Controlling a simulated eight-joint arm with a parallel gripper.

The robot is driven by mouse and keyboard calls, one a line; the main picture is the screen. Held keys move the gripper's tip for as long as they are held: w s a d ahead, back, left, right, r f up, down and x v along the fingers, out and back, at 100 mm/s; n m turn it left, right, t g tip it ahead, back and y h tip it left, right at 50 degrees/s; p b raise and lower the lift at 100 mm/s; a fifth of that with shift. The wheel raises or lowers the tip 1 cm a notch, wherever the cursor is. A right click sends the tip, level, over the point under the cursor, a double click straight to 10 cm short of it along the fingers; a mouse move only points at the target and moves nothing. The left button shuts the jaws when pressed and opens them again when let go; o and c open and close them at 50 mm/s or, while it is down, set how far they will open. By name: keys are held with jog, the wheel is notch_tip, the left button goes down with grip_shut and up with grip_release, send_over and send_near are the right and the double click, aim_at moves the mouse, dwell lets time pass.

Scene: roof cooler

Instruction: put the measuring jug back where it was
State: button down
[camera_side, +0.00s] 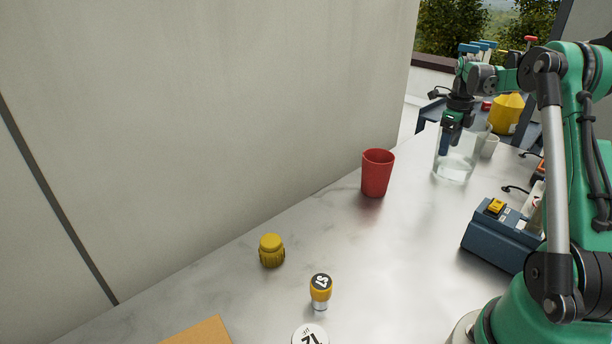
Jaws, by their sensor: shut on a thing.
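The measuring jug (455,164) is a clear, see-through vessel near the far end of the metal worktop. It looks upright, and its base appears at or very close to the worktop; I cannot tell whether it touches. My gripper (449,140) points down at the jug and is shut on it at its upper part. The fingers partly cover the jug's rim and near wall. No mark shows where the jug stood before.
A red cup (376,174) stands left of the jug by the wall. A whitish cup (489,147) and a yellow container (506,114) are behind it. A blue device (502,236) is at right. A yellow cap (271,251) and yellow-topped piece (320,290) stand nearer. The middle worktop is clear.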

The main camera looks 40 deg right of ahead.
jog(key=shift+c, duration=0.4)
grip_release()
jog(key=shift+f, duration=0.1)
jog(key=r, duration=1.2)
jog(key=shift+a, duration=0.35)
jog(key=w+a+n+t+h, duration=0.1)
jog(key=w+a+n+t, duration=0.15)
jog(key=a+n, duration=0.65)
jog(key=w+a+n+t, duration=0.1)
jog(key=w+a+n, duration=0.2)
jog(key=a+n, duration=0.6)
jog(key=s+a+f+n+t, duration=0.2)
jog(key=s+a+f+n, duration=0.1)
jog(key=a+n, duration=0.5)
jog(key=s+a+f+n+t+y, duration=0.1)
jog(key=s+a+f+n, duration=0.2)
jog(key=a+n, duration=0.5)
jog(key=shift+a+f+n+t+y, duration=0.2)
jog(key=shift+f+n+t+y, duration=0.15)
jog(key=shift+f+n, duration=0.55)
